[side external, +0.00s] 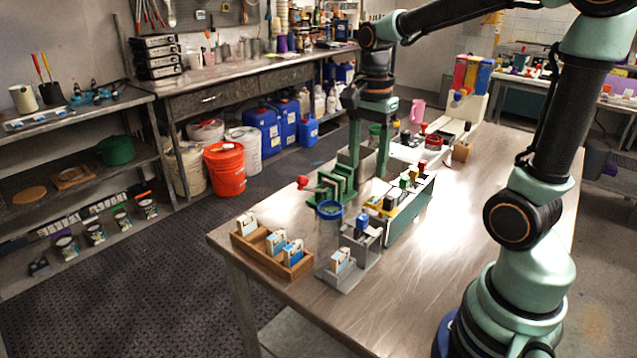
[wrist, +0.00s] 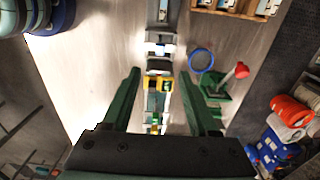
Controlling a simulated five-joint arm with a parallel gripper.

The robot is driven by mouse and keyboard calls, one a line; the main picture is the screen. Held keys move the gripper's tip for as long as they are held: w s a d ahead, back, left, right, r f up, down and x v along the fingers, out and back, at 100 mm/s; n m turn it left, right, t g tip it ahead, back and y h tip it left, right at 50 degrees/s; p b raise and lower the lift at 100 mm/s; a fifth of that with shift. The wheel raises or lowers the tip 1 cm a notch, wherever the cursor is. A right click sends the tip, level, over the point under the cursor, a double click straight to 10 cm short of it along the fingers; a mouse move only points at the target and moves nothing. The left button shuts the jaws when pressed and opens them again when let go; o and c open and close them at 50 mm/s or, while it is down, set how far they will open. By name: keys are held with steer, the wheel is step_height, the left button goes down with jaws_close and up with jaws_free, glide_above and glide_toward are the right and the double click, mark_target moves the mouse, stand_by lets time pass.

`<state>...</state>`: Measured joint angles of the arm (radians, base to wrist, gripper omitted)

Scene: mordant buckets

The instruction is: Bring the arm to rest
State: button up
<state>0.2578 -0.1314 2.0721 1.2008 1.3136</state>
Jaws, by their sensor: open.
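My gripper (side external: 368,177) hangs pointing down over the workbench (side external: 470,215). Its two green fingers are apart, with nothing held between them in either view. In the wrist view the open gripper (wrist: 161,70) spans a row of small items, including a yellow and black piece (wrist: 158,84), which lies below the fingers. The green-sided caddy (side external: 408,223) with small blocks stands on the bench below and to the right of the fingers. The exact height of the fingertips above these items is hard to tell.
A green stand with a red-knobbed lever (side external: 303,182) is close to the fingers; a blue ring (side external: 329,210) is beside it. A wooden tray (side external: 300,268) and a grey tray (side external: 350,280) hold small packs at the near edge. The bench's right side is bare.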

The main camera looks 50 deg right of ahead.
steer(key=s+a+r+n+t, duration=0.2)
steer(key=a+n+t, duration=0.3)
steer(key=n, duration=1.3)
steer(key=a+r, duration=0.1)
steer(key=a, duration=0.2)
steer(key=shift+s+t, duration=0.25)
steer(key=shift+t, duration=0.05)
